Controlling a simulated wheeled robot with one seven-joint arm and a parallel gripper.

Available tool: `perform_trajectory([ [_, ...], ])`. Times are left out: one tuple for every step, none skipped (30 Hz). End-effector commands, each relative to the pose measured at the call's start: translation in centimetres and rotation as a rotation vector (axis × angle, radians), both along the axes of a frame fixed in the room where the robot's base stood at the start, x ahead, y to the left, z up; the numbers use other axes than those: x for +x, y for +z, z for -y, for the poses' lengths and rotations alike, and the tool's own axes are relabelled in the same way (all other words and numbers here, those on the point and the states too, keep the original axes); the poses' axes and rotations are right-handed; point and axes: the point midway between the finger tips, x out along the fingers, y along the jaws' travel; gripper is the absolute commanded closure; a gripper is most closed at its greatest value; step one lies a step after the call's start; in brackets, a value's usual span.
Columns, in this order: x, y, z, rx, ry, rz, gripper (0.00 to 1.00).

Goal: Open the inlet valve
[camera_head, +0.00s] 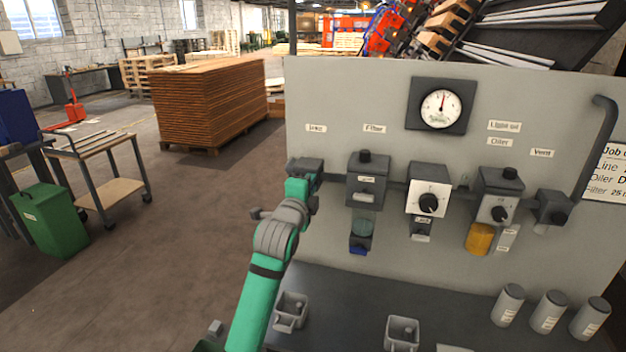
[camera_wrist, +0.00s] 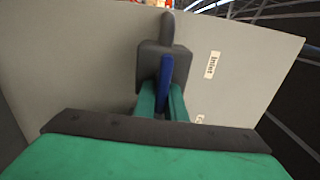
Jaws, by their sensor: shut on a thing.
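The inlet valve is a dark grey block (camera_head: 305,166) at the left end of the pipe line on the grey panel, below a small label. In the wrist view the valve body (camera_wrist: 152,62) stands in front of the panel, beside a label reading Inlet. Its blue lever handle (camera_wrist: 165,78) points toward the wrist camera. My gripper (camera_wrist: 164,98) has its two green fingers on either side of the blue handle and is shut on it. In the head view my green arm hides the handle and my fingers.
Along the panel (camera_head: 330,90) to the right sit a filter (camera_head: 367,180), a regulator (camera_head: 428,198), an oiler (camera_head: 499,195) and a vent valve (camera_head: 553,207). A gauge (camera_head: 440,108) is above. Grey bins (camera_head: 291,311) and canisters (camera_head: 549,311) stand on the bench.

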Motion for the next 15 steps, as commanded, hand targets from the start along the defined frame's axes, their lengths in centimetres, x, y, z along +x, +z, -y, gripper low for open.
perform_trajectory([
  [0.02,-0.28,-0.09,0.004,0.001,-0.004,1.00],
  [0.03,-0.28,-0.08,0.006,0.001,-0.003,1.00],
  [0.03,-0.29,-0.08,0.007,0.001,-0.003,1.00],
  [0.02,-0.29,-0.07,0.008,0.001,-0.003,1.00],
  [0.02,-0.29,-0.07,0.008,0.001,-0.003,1.00],
  [0.02,-0.30,-0.07,0.009,0.001,-0.004,1.00],
  [0.02,-0.30,-0.07,0.009,0.001,-0.004,1.00],
  [0.02,-0.30,-0.07,0.009,0.001,-0.004,1.00],
  [0.02,-0.31,-0.06,0.009,0.001,-0.004,1.00],
  [0.02,-0.31,-0.07,0.009,0.001,-0.004,1.00],
  [0.02,-0.31,-0.07,0.009,0.001,-0.004,1.00],
  [0.03,-0.31,-0.06,0.009,0.001,-0.004,1.00],
  [0.03,-0.32,-0.06,0.009,0.001,-0.004,0.87],
  [0.03,-0.31,-0.06,0.009,0.001,-0.004,0.80],
  [0.03,-0.29,-0.05,0.008,0.001,-0.003,0.71],
])
